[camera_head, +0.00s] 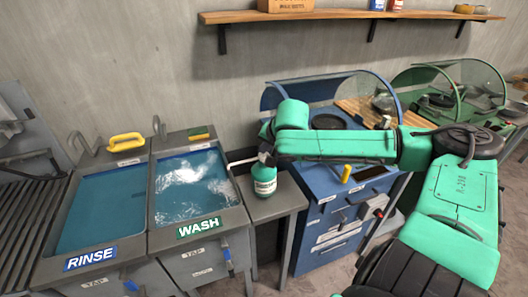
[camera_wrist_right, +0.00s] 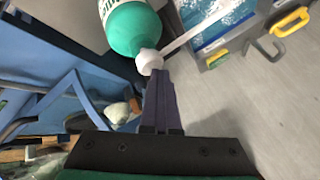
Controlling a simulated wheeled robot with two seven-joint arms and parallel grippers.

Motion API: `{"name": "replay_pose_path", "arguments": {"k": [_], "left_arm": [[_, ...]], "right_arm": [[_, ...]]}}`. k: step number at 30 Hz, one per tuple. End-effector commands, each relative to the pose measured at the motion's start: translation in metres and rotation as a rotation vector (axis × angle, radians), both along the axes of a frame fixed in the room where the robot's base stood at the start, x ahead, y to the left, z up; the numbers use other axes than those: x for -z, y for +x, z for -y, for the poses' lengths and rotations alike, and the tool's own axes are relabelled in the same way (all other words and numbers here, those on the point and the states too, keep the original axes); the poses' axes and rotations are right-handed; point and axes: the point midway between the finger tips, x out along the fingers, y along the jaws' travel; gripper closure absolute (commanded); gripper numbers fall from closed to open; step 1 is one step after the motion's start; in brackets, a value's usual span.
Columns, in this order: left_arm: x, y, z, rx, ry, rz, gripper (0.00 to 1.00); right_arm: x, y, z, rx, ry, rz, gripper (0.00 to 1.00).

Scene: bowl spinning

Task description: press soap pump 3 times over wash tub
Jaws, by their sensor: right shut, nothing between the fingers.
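The soap pump (camera_head: 264,181) is a green bottle with a white label and white pump head, standing upright on a small grey side table. Its white spout (camera_head: 242,162) points left over the right edge of the wash tub (camera_head: 215,239), which holds foamy blue water. My right gripper (camera_head: 266,155) is shut and empty at the pump head. In the right wrist view the closed fingertips (camera_wrist_right: 155,76) are right by the white pump head (camera_wrist_right: 149,61), and the green bottle (camera_wrist_right: 133,28) shows below it. Whether they touch is unclear. My left gripper is out of view.
A sponge (camera_head: 199,132) lies at the wash tub's back edge. A blue cabinet (camera_head: 332,230) stands close to the right. A wooden shelf (camera_head: 340,15) runs above.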

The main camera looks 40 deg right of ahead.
Motion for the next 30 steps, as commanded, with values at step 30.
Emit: {"name": "replay_pose_path", "arguments": {"k": [30], "left_arm": [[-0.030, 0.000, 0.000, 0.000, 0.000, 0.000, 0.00]], "right_arm": [[-0.037, 0.000, 0.000, 0.000, 0.000, -0.001, 1.00]]}}
